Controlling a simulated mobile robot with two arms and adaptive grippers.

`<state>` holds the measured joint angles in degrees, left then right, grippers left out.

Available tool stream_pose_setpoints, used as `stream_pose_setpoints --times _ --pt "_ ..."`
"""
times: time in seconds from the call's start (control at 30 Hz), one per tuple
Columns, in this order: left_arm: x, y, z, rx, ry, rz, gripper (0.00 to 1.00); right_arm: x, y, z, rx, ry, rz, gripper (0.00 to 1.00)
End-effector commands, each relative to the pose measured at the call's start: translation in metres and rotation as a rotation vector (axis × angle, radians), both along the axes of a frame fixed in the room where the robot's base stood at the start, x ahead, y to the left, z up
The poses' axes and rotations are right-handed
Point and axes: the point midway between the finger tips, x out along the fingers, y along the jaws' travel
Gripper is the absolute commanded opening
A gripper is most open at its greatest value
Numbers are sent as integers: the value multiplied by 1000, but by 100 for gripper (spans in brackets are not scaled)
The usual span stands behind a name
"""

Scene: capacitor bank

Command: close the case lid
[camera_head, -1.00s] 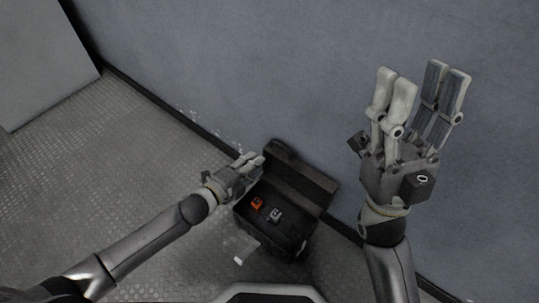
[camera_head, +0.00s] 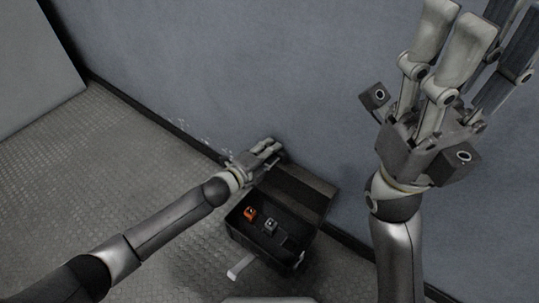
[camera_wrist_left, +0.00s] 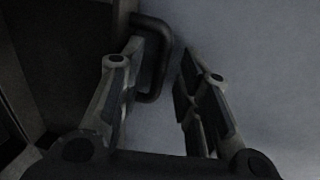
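The black case (camera_head: 250,248) stands on the floor by the wall, with its lid (camera_head: 303,196) up and tilted back toward the wall. My left gripper (camera_head: 277,149) is at the upper left end of the lid. In the left wrist view, its fingers (camera_wrist_left: 163,52) are spread apart. The lid (camera_wrist_left: 65,60) fills the left there, and a dark handle (camera_wrist_left: 166,62) on its edge lies beside and partly behind the left finger. I cannot tell whether they touch. My right gripper (camera_head: 482,38) is raised high at the right, fingers apart and empty, away from the case.
An orange item (camera_head: 250,214) and a grey item (camera_head: 269,226) lie inside the case. A pale piece (camera_head: 240,268) sticks out at the case's front left. The grey wall (camera_head: 250,70) is close behind the lid. Open floor (camera_head: 100,180) lies to the left.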

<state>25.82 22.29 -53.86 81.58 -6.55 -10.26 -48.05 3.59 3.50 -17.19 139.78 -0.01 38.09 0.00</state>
Motion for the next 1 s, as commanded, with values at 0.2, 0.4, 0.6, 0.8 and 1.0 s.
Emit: stream_pose_setpoints --times 0.2,0.4,0.6,0.8,1.0 --pt "2 -1 -1 1 1 0 31 0 0 1 -1 -4 -1 45" --pt "2 -1 -1 1 1 0 20 0 0 1 -1 -4 -1 45" --pt "2 -1 -1 1 1 0 0 -1 0 1 -1 -4 0 45" --pt "2 -1 -1 1 1 0 0 -1 0 1 0 -5 0 45" --pt "0 1 -3 -5 -7 0 0 0 0 -2 -1 -2 0 45"
